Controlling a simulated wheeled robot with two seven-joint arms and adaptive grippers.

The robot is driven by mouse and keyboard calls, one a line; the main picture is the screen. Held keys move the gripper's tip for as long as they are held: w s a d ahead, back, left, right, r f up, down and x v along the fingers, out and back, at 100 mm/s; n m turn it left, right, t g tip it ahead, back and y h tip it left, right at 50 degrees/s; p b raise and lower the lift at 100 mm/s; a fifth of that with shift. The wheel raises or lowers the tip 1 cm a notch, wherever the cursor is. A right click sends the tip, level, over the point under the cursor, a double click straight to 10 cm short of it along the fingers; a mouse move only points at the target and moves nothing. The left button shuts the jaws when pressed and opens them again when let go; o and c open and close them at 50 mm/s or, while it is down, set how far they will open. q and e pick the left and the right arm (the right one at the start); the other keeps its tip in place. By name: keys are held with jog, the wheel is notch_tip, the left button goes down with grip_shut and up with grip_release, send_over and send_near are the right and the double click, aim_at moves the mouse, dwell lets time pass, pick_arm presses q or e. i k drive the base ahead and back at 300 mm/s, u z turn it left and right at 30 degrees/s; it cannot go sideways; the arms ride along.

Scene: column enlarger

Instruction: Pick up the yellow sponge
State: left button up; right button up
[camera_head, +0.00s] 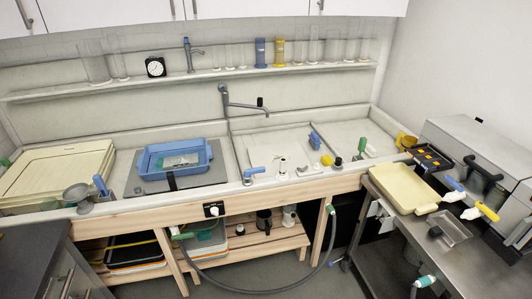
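A small yellow object (327,160), which looks like the sponge, lies in the right part of the long sink. It is small in the picture, so its exact shape is hard to tell. Neither of my grippers shows in the head view.
A blue tray (175,158) sits in the sink's left part. A tap (240,103) stands at the back middle. A yellow jug-like thing (405,140) is at the right corner. A cream tray (404,188) lies on the right metal table. A grey hose (255,291) loops below.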

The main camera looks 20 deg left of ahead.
aim_at(327, 161)
jog(key=u, duration=0.65)
jog(key=i, duration=1.7)
jog(key=z, duration=0.25)
